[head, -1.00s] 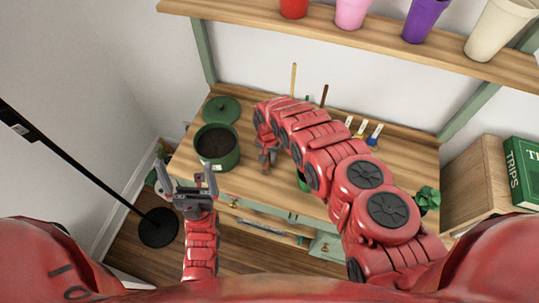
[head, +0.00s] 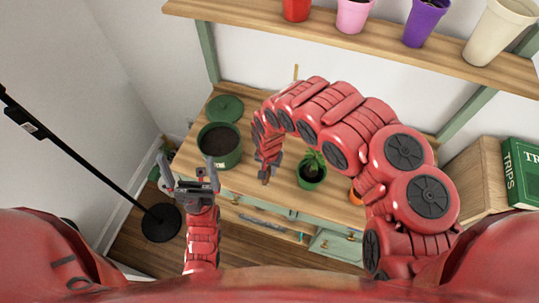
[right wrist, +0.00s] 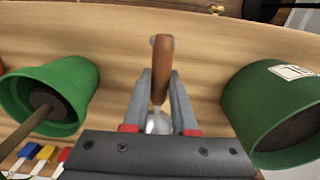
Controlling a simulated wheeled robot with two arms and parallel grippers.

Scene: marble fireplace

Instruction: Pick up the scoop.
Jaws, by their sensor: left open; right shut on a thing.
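The scoop has a brown wooden handle (right wrist: 164,70) and a pale metal part (right wrist: 158,121), seen in the right wrist view. My right gripper (right wrist: 161,95) is shut on it, with one finger on each side of the handle. In the head view my right gripper (head: 267,166) is over the workbench, between the large soil pot and a small potted plant, and the scoop is mostly hidden there. I cannot tell whether the scoop touches the bench. My left gripper (head: 187,170) is open and empty, in front of the bench's left end.
On the wooden bench (head: 240,98) stand a large green pot of soil (head: 219,146), a green lid (head: 222,108) and a small green pot with a plant (head: 312,172). A shelf of coloured pots (head: 340,33) runs above. A black lamp stand (head: 161,222) is at left.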

